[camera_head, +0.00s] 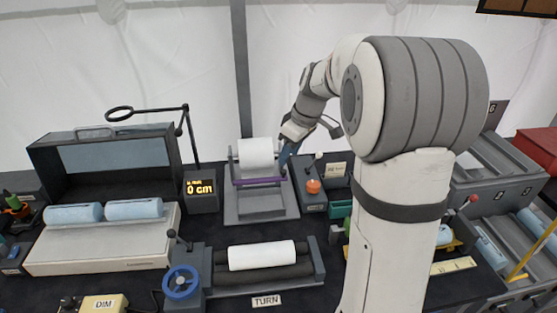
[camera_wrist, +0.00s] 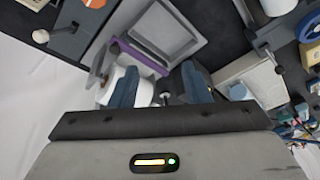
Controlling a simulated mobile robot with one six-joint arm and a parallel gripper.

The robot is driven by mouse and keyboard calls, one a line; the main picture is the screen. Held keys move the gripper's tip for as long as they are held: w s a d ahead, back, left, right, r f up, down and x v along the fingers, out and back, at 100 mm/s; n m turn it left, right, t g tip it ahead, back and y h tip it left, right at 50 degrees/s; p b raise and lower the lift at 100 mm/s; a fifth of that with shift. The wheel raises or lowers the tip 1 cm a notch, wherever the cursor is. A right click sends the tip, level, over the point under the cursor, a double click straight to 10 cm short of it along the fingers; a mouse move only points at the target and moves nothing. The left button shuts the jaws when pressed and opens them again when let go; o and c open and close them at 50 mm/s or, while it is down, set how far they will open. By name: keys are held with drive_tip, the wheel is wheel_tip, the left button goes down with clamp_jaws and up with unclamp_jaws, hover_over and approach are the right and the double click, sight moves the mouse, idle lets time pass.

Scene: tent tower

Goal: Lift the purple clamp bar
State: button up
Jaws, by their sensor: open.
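The purple clamp bar (camera_head: 258,181) lies across the front of a grey stand (camera_head: 262,207), just below a white roll (camera_head: 256,153) held between the stand's uprights. In the wrist view the purple bar (camera_wrist: 140,57) runs slantwise beyond the white roll (camera_wrist: 138,86). My gripper (camera_head: 286,158) is at the right end of the roll, above and behind the bar's right end. In the wrist view my gripper (camera_wrist: 160,76) is open, with its two blue-grey fingers apart and nothing seen held between them. The left finger overlaps the roll in that view.
An orange knob (camera_head: 313,186) on a grey box stands close to the right of the stand. A display reading 0 cm (camera_head: 201,188) is on its left. A roller unit with a white roll (camera_head: 262,255) and a blue handwheel (camera_head: 181,282) lies in front.

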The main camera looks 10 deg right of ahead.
sight(284, 171)
drive_tip(key=w+d+f+n+y, duration=0.1)
drive_tip(key=w+d+f+n, duration=0.35)
drive_tip(key=w+f, duration=0.5)
drive_tip(key=shift+m, duration=0.35)
drive_tip(key=x, duration=0.3)
drive_tip(key=w+p+x, duration=0.1)
drive_tip(key=x, duration=0.2)
drive_tip(key=shift+w+a, duration=0.15)
drive_tip(key=shift+c, duration=0.3)
clamp_jaws()
